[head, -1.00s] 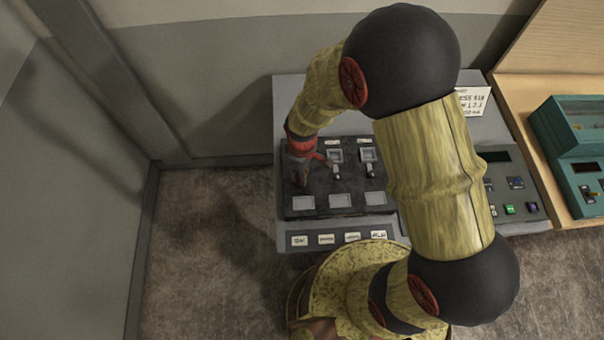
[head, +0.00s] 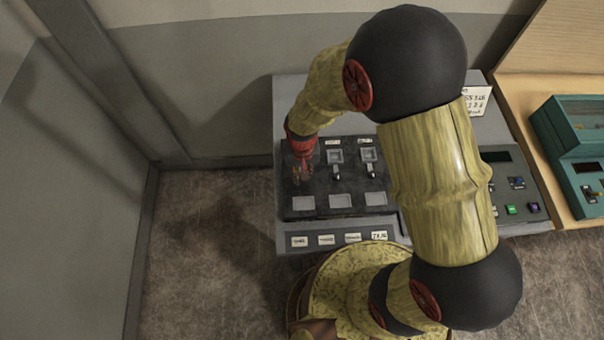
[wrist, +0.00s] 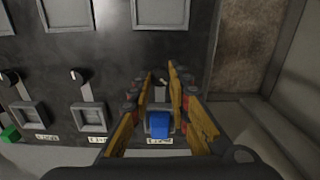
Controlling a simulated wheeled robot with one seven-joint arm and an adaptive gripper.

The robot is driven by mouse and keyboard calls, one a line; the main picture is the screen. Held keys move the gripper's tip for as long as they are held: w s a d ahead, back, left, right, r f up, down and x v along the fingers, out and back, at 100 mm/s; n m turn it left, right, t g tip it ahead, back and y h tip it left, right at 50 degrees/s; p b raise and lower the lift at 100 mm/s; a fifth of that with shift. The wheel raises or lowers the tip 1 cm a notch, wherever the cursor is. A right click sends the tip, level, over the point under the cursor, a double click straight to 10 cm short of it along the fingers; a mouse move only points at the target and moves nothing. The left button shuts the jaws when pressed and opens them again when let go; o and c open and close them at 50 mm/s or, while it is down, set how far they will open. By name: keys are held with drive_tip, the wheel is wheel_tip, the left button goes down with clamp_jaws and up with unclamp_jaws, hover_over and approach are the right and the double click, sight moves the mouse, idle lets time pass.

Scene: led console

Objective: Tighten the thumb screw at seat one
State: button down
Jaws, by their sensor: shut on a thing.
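My gripper (head: 302,180) points down at the left end of the dark panel (head: 322,187) in the head view. In the wrist view its yellow fingers (wrist: 160,76) are closed around the small thumb screw (wrist: 161,80) at the rightmost position there; the fingers partly hide it. A blue block (wrist: 159,122) sits at the square seat just below that screw in the wrist view. Two other screws with pale marks show beside it, the middle one (wrist: 77,74) and the far one (wrist: 9,77), each above a square grey seat.
A green block (wrist: 9,133) shows at the wrist view's left edge. The grey console (head: 290,100) carries labels along its front and a white card (head: 477,99). A teal device (head: 575,150) stands on the wooden bench at right. A wall is at left, with bare floor between.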

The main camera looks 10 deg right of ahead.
drive_tip(key=m, duration=0.4)
drive_tip(key=shift+w+r+m, duration=0.2)
drive_tip(key=shift+w+m, duration=0.05)
drive_tip(key=shift+m, duration=0.05)
drive_tip(key=m, duration=0.4)
drive_tip(key=shift+m, duration=0.4)
drive_tip(key=shift+a, duration=0.1)
drive_tip(key=c, duration=2)
unclamp_jaws()
drive_tip(key=shift+c, duration=0.2)
drive_tip(key=o, duration=0.4)
drive_tip(key=shift+s+f, duration=0.1)
drive_tip(key=shift+s, duration=0.05)
